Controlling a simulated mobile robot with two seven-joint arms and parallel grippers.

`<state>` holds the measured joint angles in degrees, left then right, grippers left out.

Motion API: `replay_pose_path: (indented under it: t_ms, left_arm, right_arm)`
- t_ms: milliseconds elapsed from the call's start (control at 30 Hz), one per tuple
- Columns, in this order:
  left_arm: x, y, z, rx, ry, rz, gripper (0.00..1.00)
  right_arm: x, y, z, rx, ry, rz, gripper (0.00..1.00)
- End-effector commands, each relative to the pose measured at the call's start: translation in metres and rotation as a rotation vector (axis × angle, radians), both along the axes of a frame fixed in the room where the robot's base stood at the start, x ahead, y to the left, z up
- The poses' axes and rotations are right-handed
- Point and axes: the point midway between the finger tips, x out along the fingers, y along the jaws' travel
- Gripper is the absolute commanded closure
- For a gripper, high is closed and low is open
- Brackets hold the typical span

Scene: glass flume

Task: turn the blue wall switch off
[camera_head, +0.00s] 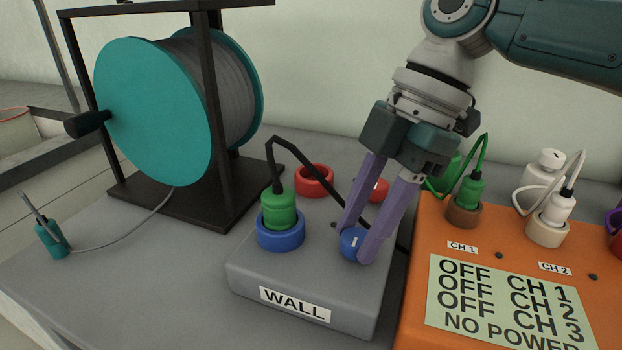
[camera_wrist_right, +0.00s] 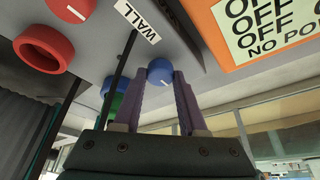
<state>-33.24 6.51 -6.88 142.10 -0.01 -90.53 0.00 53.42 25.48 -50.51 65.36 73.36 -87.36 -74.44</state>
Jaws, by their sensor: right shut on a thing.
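The blue wall switch (camera_head: 352,244) is a round knob with a white mark, on top of the grey box (camera_head: 345,315) labelled WALL. It also shows in the right wrist view (camera_wrist_right: 160,73). My right gripper (camera_head: 356,241) comes from above and behind, with its two purple fingers shut on the knob, one on either side. In the right wrist view my right gripper (camera_wrist_right: 162,80) has the knob between its fingertips. The fingers hide part of the knob in the head view. My left gripper is not in view.
A green plug (camera_head: 279,205) stands in a blue socket ring (camera_head: 281,238) left of the knob. Behind are a red ring (camera_head: 314,169) and a red knob (camera_head: 379,190). An orange box (camera_head: 410,290) stands close on the right; a teal cable reel (camera_head: 150,110) stands left.

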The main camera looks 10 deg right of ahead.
Motion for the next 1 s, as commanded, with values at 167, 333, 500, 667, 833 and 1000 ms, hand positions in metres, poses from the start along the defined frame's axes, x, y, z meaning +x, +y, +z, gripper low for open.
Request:
replay_pose_path:
  t_ms: [167, 333, 500, 667, 833, 1000]
  left_arm:
    - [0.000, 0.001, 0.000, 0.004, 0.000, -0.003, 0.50]
    - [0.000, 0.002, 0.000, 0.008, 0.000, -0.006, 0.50]
    - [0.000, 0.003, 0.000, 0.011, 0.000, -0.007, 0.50]
    - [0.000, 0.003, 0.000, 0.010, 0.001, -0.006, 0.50]
    - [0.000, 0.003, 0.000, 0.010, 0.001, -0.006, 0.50]
    - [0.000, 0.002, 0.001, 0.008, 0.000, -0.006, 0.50]
  right_arm:
    - [0.000, 0.000, 0.000, 0.000, 0.000, 0.006, 1.00]
    - [0.000, 0.000, 0.000, -0.001, -0.001, 0.006, 1.00]
    - [0.000, 0.000, 0.000, -0.001, 0.000, 0.005, 0.43]
    - [0.000, 0.000, 0.000, -0.001, 0.000, 0.004, 0.29]
    - [0.000, 0.000, 0.000, -0.001, 0.000, 0.003, 0.29]
    - [0.001, -0.004, 0.011, -0.001, -0.002, 0.004, 0.29]
